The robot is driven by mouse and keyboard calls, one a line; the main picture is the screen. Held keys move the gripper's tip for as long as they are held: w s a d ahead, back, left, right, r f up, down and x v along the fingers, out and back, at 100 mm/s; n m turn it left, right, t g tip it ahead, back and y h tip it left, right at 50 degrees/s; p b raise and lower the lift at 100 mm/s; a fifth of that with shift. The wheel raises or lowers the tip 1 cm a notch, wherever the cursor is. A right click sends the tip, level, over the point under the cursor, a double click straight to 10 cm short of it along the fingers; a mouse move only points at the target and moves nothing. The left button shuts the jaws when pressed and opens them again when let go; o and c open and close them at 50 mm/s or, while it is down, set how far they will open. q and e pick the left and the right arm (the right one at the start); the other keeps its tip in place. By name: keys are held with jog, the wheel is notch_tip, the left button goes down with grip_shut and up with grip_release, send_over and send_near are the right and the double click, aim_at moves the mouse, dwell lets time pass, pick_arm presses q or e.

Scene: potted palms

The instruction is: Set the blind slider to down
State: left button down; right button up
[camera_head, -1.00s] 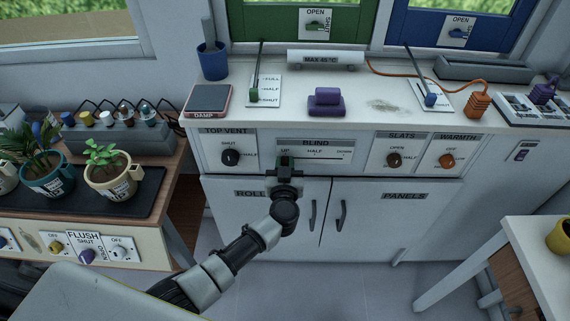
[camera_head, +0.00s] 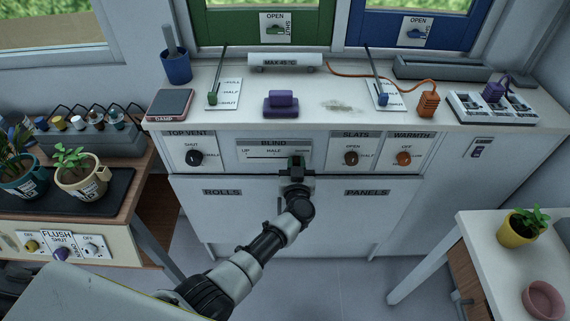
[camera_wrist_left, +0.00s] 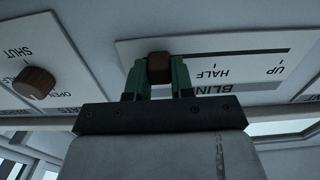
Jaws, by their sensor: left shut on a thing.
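The blind panel (camera_head: 250,151) is a white plate on the cabinet front, marked UP, HALF and DOWN from left to right above a horizontal slot. My left gripper (camera_head: 295,162) is at the slot's right end, by the DOWN mark. In the left wrist view, where the lettering is upside down, the green fingers of my left gripper (camera_wrist_left: 157,80) are shut on the brown slider knob (camera_wrist_left: 159,66). The knob is at the slot's end away from UP, past HALF. The DOWN mark is hidden there. My right gripper is not in view.
A counter with a purple block (camera_head: 281,104) is above. A white table (camera_head: 487,246) stands at right.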

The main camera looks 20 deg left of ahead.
pick_arm(q)
jog(key=shift+w+d, duration=0.25)
jog(key=shift+d, duration=0.85)
jog(key=c, duration=1)
grip_release()
jog(key=shift+d, duration=0.15)
jog(key=shift+o, duration=0.2)
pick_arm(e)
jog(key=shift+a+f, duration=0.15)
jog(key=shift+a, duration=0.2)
pick_arm(q)
jog(key=p+v, duration=0.6)
jog(key=v, duration=0.4)
jog(key=shift+s, duration=0.35)
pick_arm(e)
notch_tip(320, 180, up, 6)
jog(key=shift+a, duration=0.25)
